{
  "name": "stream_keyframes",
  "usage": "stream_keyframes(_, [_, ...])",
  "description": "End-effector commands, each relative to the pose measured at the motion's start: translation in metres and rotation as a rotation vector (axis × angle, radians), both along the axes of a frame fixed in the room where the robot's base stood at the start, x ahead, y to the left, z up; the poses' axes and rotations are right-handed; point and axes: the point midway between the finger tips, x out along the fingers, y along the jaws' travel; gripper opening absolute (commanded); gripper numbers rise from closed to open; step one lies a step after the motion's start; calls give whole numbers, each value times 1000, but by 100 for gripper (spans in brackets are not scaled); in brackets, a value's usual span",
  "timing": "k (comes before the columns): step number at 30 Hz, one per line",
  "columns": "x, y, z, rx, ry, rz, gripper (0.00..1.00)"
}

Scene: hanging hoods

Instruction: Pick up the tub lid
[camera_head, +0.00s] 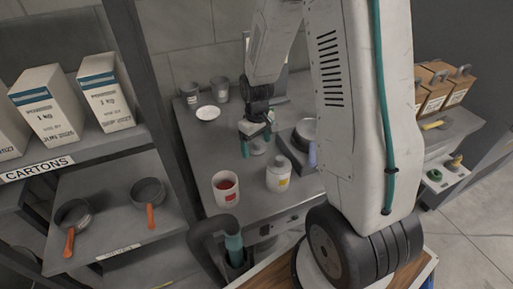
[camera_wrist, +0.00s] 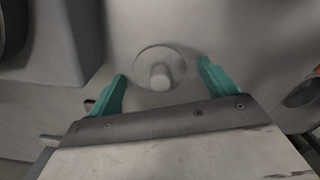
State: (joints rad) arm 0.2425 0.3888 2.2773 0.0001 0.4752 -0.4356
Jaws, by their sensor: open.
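The tub lid is a pale round disc with a short knob (camera_wrist: 160,76); it lies flat on the grey counter in the wrist view. My gripper (camera_wrist: 162,85) is open, with one teal finger on each side of the lid and the knob between them, apart from both. In the head view my gripper (camera_head: 257,142) is pointed down over the counter, and the lid (camera_head: 257,149) shows small beneath it. How high the fingertips are above the counter I cannot tell.
A scale-like device with a round pan (camera_head: 306,129) is close right of my gripper. Cups (camera_head: 220,90) and a white dish (camera_head: 208,113) are behind. A shelf post stands left.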

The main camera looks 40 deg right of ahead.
Motion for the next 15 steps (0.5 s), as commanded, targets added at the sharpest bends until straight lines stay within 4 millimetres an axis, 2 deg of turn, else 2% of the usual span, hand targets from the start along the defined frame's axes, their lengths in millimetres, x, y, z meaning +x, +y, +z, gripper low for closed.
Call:
stream_keyframes(3, [0,0,0,0,0,0,84])
stream_keyframes(4, [0,0,0,0,0,0,81])
stream_keyframes(9, [0,0,0,0,0,0,37])
stream_keyframes(15, [0,0,0,0,0,0,37])
